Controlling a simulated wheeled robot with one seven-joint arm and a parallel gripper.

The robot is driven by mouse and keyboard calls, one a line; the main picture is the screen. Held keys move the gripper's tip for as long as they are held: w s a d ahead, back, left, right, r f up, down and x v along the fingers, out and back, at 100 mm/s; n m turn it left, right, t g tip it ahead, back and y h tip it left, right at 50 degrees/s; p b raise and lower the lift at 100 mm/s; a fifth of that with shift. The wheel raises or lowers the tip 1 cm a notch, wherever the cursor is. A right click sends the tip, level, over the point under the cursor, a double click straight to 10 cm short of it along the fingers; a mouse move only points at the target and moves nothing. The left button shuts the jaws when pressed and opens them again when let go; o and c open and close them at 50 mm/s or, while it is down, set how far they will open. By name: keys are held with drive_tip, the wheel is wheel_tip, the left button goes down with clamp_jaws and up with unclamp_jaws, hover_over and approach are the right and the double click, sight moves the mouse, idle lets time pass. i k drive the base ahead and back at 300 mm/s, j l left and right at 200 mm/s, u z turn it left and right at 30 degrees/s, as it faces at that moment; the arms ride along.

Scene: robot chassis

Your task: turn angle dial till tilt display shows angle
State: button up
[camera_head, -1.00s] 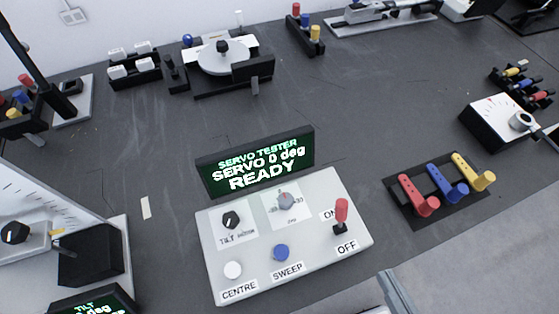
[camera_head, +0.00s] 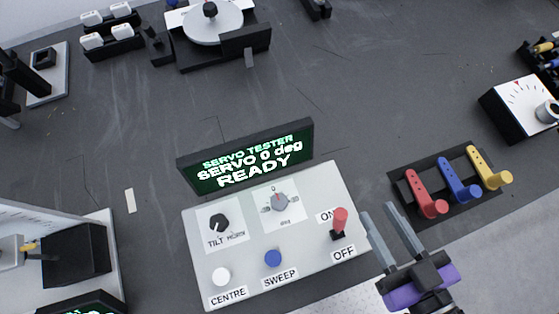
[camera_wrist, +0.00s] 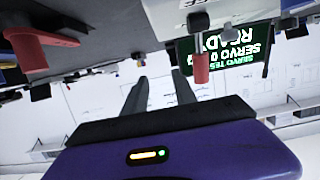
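The tester display (camera_head: 247,160) behind the panel reads "SERVO 0 deg READY". A second display (camera_head: 82,304), cut off at the bottom left, is partly visible; its text cannot be read now. My gripper (camera_head: 384,226) is at the panel's right edge, its two grey fingers apart and empty, near the red ON/OFF lever (camera_head: 339,222). The fingers also show in the wrist view (camera_wrist: 155,92).
A white CENTRE button (camera_head: 221,276) and blue SWEEP button (camera_head: 273,258) sit at the panel's front. Red, blue and yellow levers (camera_head: 460,178) stand right of my gripper. A white tilt rig (camera_head: 30,215) is at the left.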

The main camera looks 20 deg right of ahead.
sight(278, 201)
drive_tip(key=k+j+u, duration=0.2)
drive_tip(key=k+j, duration=0.2)
drive_tip(key=k, duration=0.15)
drive_tip(key=k+j+u, duration=0.15)
drive_tip(key=j+u, duration=0.2)
drive_tip(key=j, duration=0.15)
